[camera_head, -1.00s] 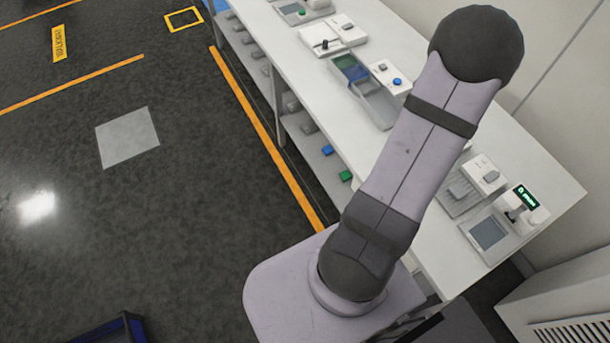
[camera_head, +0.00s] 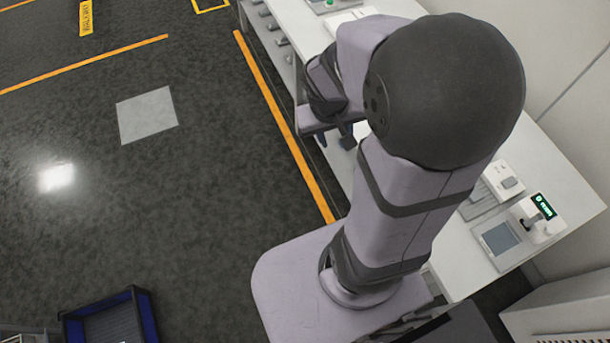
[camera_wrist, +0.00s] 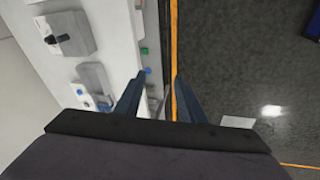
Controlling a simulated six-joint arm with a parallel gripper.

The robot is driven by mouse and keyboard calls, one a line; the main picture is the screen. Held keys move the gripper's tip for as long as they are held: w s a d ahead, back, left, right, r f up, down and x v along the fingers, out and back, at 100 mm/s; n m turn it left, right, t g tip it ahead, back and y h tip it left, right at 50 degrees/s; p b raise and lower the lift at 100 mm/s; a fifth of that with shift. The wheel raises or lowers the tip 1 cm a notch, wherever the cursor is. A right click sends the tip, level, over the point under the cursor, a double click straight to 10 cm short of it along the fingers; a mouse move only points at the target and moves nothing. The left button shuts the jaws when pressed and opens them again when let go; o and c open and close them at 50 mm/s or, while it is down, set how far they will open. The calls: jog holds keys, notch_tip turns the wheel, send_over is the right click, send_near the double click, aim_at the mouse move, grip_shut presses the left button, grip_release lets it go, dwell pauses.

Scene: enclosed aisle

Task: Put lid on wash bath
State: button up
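My gripper (camera_wrist: 160,97) is open, with two dark fingers apart and nothing between them. In the wrist view it points past the white bench's (camera_wrist: 122,42) edge, by the floor. In the head view my arm covers the middle of the bench, and only a dark part of the gripper shows beside the bench edge. A grey, box-like item (camera_wrist: 95,78) stands on the bench left of the fingers in the wrist view. I cannot tell whether it is the wash bath. I cannot make out a lid.
A device with a lit green display (camera_head: 543,206) and a unit with a grey screen (camera_head: 500,238) stand at the bench's near end. A white device with a black knob (camera_wrist: 62,37) stands further along. A blue-sided crate (camera_head: 110,320) is at lower left. The floor left is largely clear.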

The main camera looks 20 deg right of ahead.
jog(key=s+a+f+n+g+y, duration=0.1)
jog(key=s+a+n+g+y, duration=0.1)
jog(key=s+a, duration=0.5)
jog(key=a, duration=0.3)
jog(key=shift+a+y, duration=0.3)
jog(key=shift+y, duration=0.1)
jog(key=shift+w+f, duration=0.1)
jog(key=shift+f+b, duration=0.6)
jog(key=shift+b, duration=0.1)
jog(key=shift+d, duration=0.1)
